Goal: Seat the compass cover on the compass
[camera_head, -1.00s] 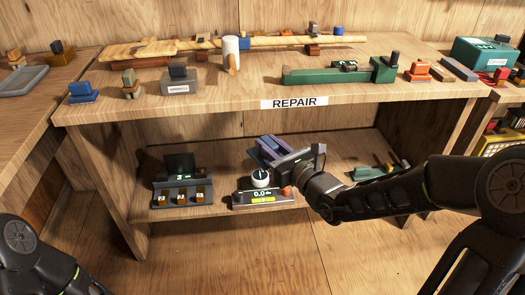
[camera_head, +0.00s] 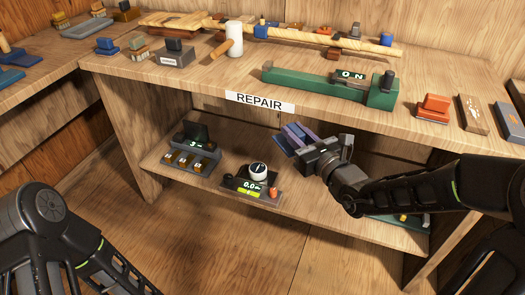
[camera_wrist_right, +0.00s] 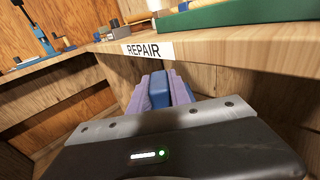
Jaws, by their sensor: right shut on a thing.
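The compass (camera_head: 258,171) appears to be the small round white dial with a dark mark on the lower shelf. It sits at the back of a dark unit with a 0.0 display. My right gripper (camera_head: 291,138) is above the shelf, to the right of and behind the dial. Its two lilac fingers are shut on a blue block, which I take to be the compass cover (camera_wrist_right: 159,90); in the right wrist view it shows between the fingers. The block is apart from the dial, and its underside is hidden. My left arm shows at lower left; its gripper is out of view.
The REPAIR bench top (camera_head: 200,82) overhangs the lower shelf (camera_head: 215,201). A dark unit with several switches (camera_head: 190,157) stands left on the shelf, and a green item (camera_head: 405,220) lies right, partly behind my arm. The shelf's front left is clear.

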